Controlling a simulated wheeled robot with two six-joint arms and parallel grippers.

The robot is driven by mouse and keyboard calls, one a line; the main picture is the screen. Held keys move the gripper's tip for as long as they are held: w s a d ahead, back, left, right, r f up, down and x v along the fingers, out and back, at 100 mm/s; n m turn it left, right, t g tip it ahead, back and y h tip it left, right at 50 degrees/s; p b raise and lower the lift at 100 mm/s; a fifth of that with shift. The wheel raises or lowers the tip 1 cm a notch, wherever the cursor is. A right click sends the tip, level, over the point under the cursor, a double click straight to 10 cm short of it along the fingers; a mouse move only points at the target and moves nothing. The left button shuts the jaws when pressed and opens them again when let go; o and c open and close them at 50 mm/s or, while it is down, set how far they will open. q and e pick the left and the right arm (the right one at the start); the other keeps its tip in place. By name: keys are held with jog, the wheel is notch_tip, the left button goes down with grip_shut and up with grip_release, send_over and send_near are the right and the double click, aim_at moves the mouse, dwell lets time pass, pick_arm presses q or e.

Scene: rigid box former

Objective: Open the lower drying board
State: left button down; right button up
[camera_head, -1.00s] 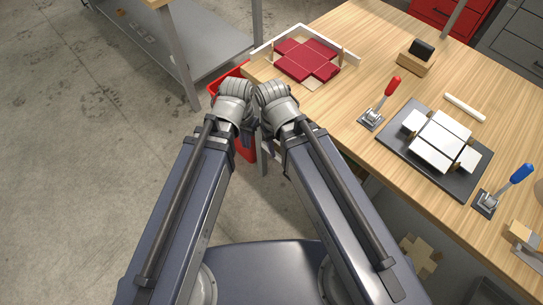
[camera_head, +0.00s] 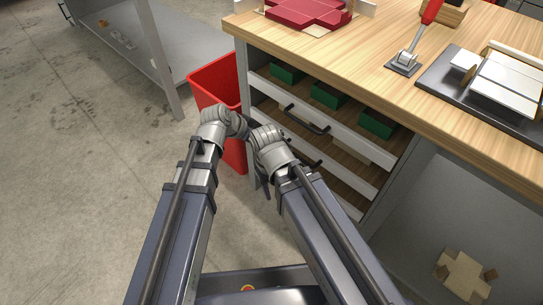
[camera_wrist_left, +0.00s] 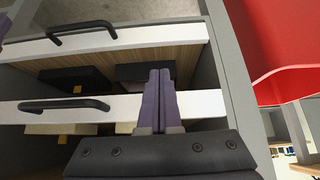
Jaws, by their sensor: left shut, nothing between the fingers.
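The drying boards are white-fronted, stacked under the wooden table. The upper board (camera_head: 345,135) has a black bar handle (camera_head: 306,118). The lower board (camera_head: 352,177) is below it, partly hidden by my right arm. In the left wrist view are two white fronts with black handles, one near the top (camera_wrist_left: 150,38) and one across the middle (camera_wrist_left: 205,103); I cannot tell which is the lower board. My left gripper (camera_wrist_left: 161,72) is shut and empty, its fingers in front of the middle front, right of its handle (camera_wrist_left: 62,104). My right gripper (camera_head: 262,183) is mostly hidden behind its wrist.
A red bin (camera_head: 215,82) stands close left of the boards. Green blocks (camera_head: 328,95) lie behind the upper front. The tabletop (camera_head: 375,65) carries a red folded piece (camera_head: 308,12), a clamp (camera_head: 408,62) and a dark plate (camera_head: 445,75). Floor is free at the left.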

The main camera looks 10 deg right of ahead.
pick_arm(q)
jog(key=shift+w+f+b, duration=0.35)
jog(key=shift+w+f, duration=0.05)
jog(key=shift+f, duration=0.25)
pick_arm(e)
jog(key=shift+f, duration=0.9)
pick_arm(q)
jog(key=shift+d, duration=0.1)
jog(key=b+x, duration=0.7)
jog(key=x, duration=0.3)
jog(key=shift+w+b, duration=0.1)
jog(key=shift+b, duration=0.3)
jog(key=shift+r, duration=0.1)
pick_arm(e)
notch_tip(320, 180, down, 8)
jog(key=shift+r, duration=0.15)
